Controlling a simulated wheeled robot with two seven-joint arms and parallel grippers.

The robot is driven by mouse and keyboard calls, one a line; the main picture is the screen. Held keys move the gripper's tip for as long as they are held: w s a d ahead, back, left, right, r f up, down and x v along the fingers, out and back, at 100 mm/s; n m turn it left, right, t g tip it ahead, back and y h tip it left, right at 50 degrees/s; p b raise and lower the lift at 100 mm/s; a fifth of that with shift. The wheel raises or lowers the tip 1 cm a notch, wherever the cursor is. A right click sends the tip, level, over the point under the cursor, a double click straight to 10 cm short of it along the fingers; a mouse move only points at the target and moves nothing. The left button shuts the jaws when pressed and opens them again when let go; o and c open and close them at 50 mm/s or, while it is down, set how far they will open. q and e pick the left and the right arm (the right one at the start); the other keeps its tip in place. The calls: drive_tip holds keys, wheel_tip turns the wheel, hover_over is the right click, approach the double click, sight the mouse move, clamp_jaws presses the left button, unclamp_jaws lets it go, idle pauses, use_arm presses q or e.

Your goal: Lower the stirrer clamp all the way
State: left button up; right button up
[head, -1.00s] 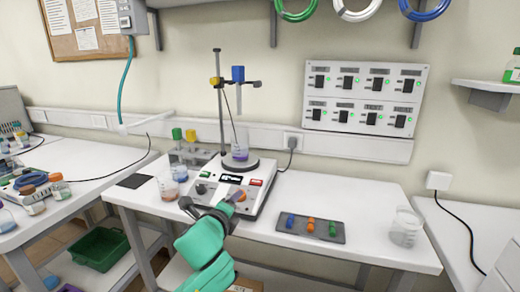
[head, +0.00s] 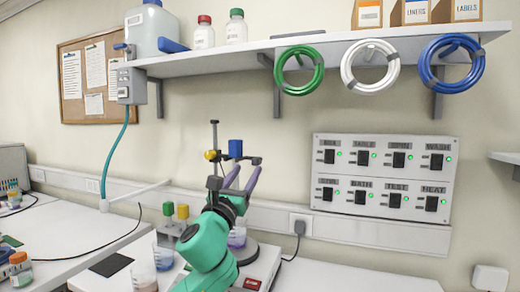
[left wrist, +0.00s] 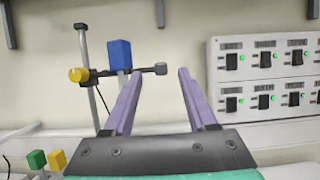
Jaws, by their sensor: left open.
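The stirrer clamp is a dark horizontal bar (left wrist: 145,71) on an upright metal stand rod (left wrist: 88,70), with a yellow knob (left wrist: 76,74) at the rod and a blue block (left wrist: 120,54) on the bar. In the head view the blue block (head: 235,149) and yellow knob (head: 210,155) show near the rod's top. My left gripper (head: 240,178) is raised in front of the stand, open and empty. In the left wrist view its purple fingers (left wrist: 155,88) point toward the bar's right end, which appears between them. My arm partly hides the rod and the beaker (head: 237,238). My right gripper is out of view.
A hotplate base (head: 258,270) stands below, partly behind my arm. Beakers (head: 144,272) and green- and yellow-capped bottles (head: 175,222) stand to its left. A switch panel (head: 383,180) is on the wall to the right. Hose coils (head: 299,71) hang from the shelf (head: 320,45) above.

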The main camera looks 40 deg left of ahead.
sight(254, 160)
use_arm(q)
drive_tip(key=p+x, duration=0.1)
drive_tip(key=x, duration=0.4)
drive_tip(key=shift+w+a+p, duration=0.1)
drive_tip(key=shift+w+p, duration=0.1)
drive_tip(key=shift+p, duration=0.2)
drive_tip(key=x, duration=0.1)
drive_tip(key=p+x, duration=0.1)
drive_tip(key=x, duration=0.3)
drive_tip(key=shift+w+f+p, duration=0.2)
drive_tip(key=shift+f+p, duration=0.05)
drive_tip(key=shift+p, duration=0.15)
drive_tip(key=shift+w+r, duration=0.1)
drive_tip(key=shift+w, duration=0.15)
drive_tip(key=shift+w+a, duration=0.1)
clamp_jaws()
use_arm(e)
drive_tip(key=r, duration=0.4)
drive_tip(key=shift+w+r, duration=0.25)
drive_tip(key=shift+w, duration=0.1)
